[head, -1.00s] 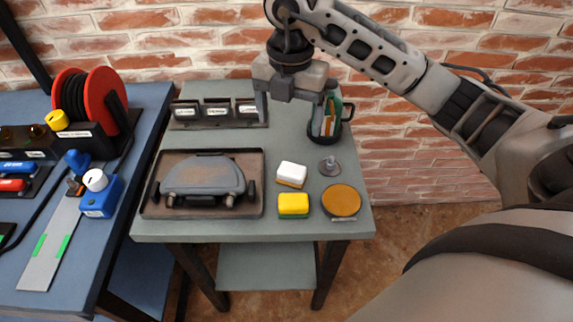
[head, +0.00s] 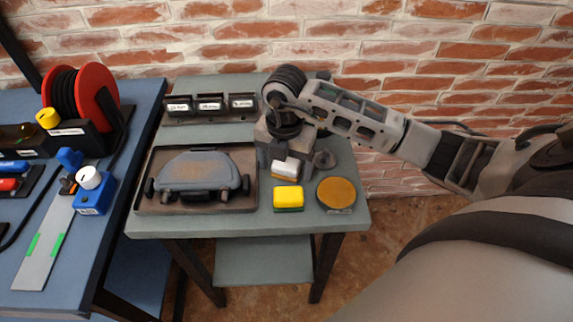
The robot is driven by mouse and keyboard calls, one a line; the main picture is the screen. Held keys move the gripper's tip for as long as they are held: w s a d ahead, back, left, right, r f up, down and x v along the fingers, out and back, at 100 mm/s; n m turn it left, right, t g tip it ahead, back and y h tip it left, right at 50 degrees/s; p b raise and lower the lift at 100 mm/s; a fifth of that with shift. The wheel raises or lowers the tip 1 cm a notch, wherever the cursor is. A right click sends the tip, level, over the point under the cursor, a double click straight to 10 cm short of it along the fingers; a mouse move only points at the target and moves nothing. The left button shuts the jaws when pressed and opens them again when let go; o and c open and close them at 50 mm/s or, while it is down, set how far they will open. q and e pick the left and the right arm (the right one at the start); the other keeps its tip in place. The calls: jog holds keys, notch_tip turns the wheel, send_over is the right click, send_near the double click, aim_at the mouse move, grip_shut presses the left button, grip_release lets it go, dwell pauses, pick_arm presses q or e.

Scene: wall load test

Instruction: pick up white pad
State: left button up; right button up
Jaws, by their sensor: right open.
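The white pad (head: 287,168) is a small white block with a tan underside. It lies on the grey-green table, behind the yellow sponge. My right gripper (head: 286,164) is open and low over the pad, pointing down. One finger shows to the left of the pad and the other side of the gripper is to its right. The gripper body hides the pad's back part. I cannot tell whether the fingers touch it. My left gripper is not in view.
A yellow and green sponge (head: 288,198) is just in front of the pad. A round amber disc (head: 336,193) and a grey knobbed piece (head: 324,159) are to the right. A tray (head: 195,207) with a grey tool (head: 197,172) stands left. Labelled bins (head: 210,105) are behind.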

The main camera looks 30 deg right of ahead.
jog(key=shift+f, duration=0.5)
jog(key=shift+c, duration=0.3)
jog(key=c, duration=1.1)
jog(key=shift+r, duration=0.15)
